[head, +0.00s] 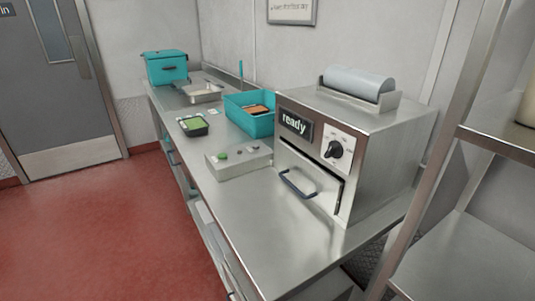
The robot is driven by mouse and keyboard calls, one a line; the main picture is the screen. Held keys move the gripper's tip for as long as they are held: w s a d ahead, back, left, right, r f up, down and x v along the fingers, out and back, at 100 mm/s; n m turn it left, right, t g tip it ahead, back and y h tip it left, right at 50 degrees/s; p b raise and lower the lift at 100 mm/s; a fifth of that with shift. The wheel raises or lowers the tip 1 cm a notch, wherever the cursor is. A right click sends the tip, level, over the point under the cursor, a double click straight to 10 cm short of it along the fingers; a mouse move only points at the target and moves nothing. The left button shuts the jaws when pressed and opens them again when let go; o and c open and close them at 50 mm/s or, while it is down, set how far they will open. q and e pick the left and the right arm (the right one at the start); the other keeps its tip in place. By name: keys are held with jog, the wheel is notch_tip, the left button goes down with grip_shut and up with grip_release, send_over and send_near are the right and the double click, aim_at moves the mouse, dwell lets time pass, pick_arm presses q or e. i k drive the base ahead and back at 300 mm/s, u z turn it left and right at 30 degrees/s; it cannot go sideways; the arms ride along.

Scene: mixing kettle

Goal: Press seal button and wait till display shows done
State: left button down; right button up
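A steel sealing machine (385,135) stands on the counter at centre right. Its dark display (295,124) reads "ready". A black dial (334,149) is on its front, and a drawer with a dark blue handle (298,185) is below. A low grey control box (240,169) sits on the counter to the left of the machine. It has a green button (222,156) and smaller controls beside it, whose labels are too small to read. Neither of my grippers is in view.
The steel counter (262,215) is bare in front of the machine. Further back are a dark tray (193,126), a teal bin (249,121), a steel pan (200,95) and a teal box (165,70). A metal shelf rack (450,245) stands at right. Red floor lies open at left.

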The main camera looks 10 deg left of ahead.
aim_at(222, 156)
jog(key=z, duration=2.6)
jog(key=k, duration=1.45)
jog(key=u, duration=1.45)
jog(key=i, duration=0.5)
jog(key=z, duration=0.05)
